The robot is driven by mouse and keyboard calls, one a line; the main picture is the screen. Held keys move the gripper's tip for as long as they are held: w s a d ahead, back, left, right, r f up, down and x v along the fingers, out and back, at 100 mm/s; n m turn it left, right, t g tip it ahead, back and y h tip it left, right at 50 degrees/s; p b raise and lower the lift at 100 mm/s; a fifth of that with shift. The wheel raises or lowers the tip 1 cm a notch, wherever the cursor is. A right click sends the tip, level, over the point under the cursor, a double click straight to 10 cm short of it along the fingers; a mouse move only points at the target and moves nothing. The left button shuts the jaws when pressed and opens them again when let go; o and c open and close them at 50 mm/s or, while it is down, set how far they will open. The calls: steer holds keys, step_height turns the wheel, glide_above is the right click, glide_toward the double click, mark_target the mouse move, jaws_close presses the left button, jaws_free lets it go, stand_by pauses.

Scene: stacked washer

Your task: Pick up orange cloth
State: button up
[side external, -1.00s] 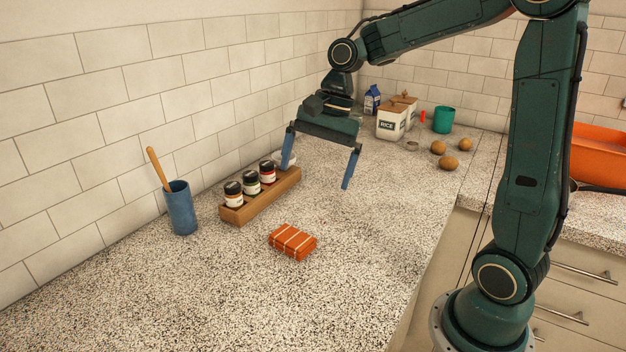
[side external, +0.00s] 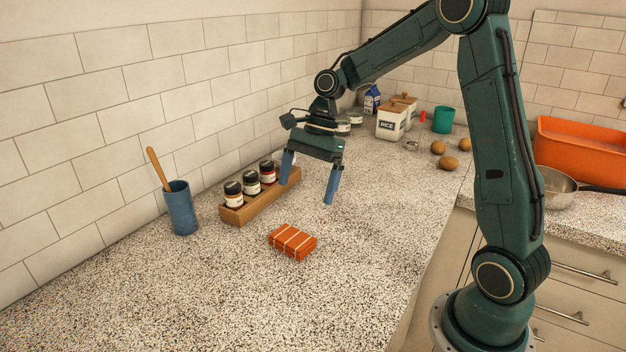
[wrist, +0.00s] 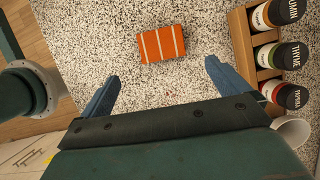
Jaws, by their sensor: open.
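The orange cloth (side external: 293,241) is a small folded block with pale stripes. It lies flat on the speckled counter (side external: 230,290). In the wrist view the cloth (wrist: 163,44) shows ahead of the fingertips, roughly midway between them. My gripper (side external: 307,192) is open and empty, with its two blue fingers spread wide. It is above the counter, behind the cloth in the side view and apart from it. The fingers also show in the wrist view (wrist: 160,78). Nothing covers the cloth.
A wooden rack (side external: 262,200) with spice jars stands close to my left finger. A blue cup (side external: 180,210) with a wooden handle is at left. Rice canister (side external: 390,122), teal cup (side external: 443,120) and several brown round items (side external: 449,163) stand farther back. Counter around the cloth is clear.

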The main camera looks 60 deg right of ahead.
glide_above(293, 236)
steer(key=d, duration=0.2)
steer(key=f, duration=0.6)
steer(key=shift+s+d, duration=0.15)
steer(key=shift+d, duration=0.05)
steer(key=shift+x, duration=2.6)
steer(key=c, duration=0.9)
